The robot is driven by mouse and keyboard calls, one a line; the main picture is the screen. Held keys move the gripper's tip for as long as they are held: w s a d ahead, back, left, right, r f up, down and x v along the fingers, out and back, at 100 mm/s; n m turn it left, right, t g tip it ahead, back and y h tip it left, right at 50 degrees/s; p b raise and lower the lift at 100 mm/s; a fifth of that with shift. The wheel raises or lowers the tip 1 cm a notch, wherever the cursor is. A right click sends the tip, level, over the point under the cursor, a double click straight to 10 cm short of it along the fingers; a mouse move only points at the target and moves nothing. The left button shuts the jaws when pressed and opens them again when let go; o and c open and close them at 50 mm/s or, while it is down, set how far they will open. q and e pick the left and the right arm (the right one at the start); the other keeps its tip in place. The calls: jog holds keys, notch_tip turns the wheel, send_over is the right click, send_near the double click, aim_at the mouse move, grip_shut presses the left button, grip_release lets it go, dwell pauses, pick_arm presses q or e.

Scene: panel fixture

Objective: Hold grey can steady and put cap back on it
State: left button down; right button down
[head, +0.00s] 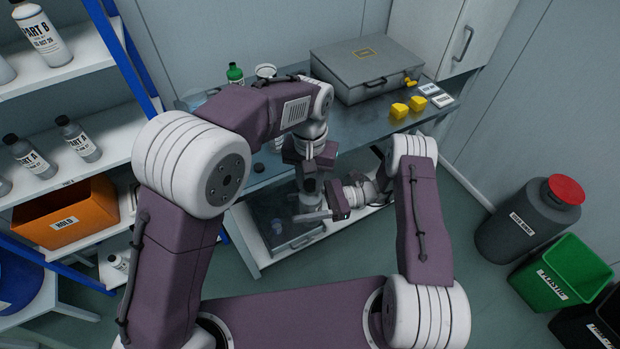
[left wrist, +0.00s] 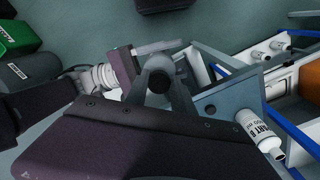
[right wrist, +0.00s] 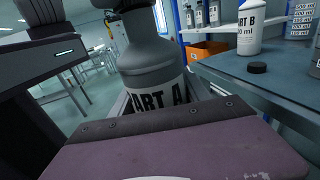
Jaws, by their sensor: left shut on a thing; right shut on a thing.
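The grey can, labelled PART A, (right wrist: 155,70) is held in the air in front of the table. It also shows in the head view (head: 310,187). My right gripper (head: 328,207) comes in from the right and is shut on its labelled body. My left gripper (head: 309,165) is above and appears shut on the can's upper part. In the left wrist view the can (left wrist: 158,64) shows a dark round top between the fingers; whether this is an open mouth is unclear. A loose black cap (right wrist: 257,68) lies on the table, also visible in the head view (head: 259,168).
The table (head: 350,130) bears a grey case (head: 365,65), yellow blocks (head: 399,110) and a green-capped bottle (head: 235,74). A white PART B bottle (right wrist: 247,25) stands near the loose cap. Shelves with bottles stand left; bins (head: 555,265) stand right.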

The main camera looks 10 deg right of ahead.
pick_arm(q)
jog(key=shift+f, duration=0.55)
dwell(0.4)
jog(key=m, duration=0.9)
jog(key=shift+w+a+m, duration=0.15)
jog(key=shift+w+m, duration=0.05)
jog(key=shift+m, duration=0.2)
jog(key=m, duration=0.6)
jog(key=shift+w, duration=0.15)
jog(key=m, duration=0.6)
jog(key=shift+w+m, duration=0.15)
jog(key=shift+m, duration=0.25)
jog(key=m, duration=0.6)
jog(key=shift+d, duration=0.2)
jog(key=m, duration=0.7)
jog(key=shift+d, duration=0.15)
